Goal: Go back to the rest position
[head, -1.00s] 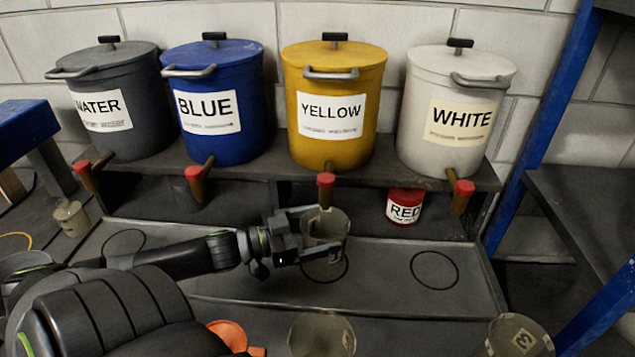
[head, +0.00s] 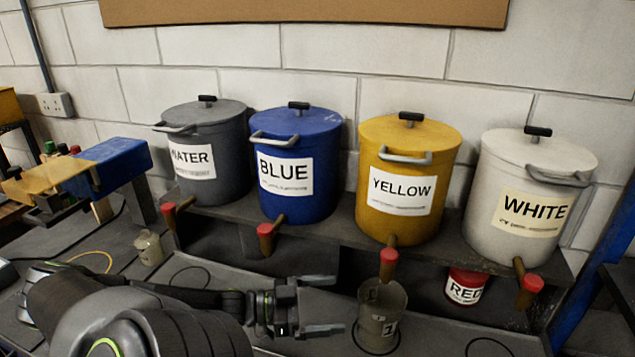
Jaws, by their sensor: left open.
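My left gripper (head: 322,306) is open and empty, its two fingers pointing right. A grey cup (head: 381,312) with a number label stands upright just right of the fingertips, apart from them. The cup is below the red-tipped spigot (head: 388,262) of the yellow tank (head: 405,180). It stands on or over a ring marked on the tray. My left arm reaches in from the lower left. My right gripper is not in view.
The water tank (head: 205,150), blue tank (head: 297,165) and white tank (head: 528,195) stand on the shelf with spigots jutting forward. A red can (head: 467,287) sits under the shelf. Another cup (head: 149,248) stands at left, near a blue machine (head: 118,165).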

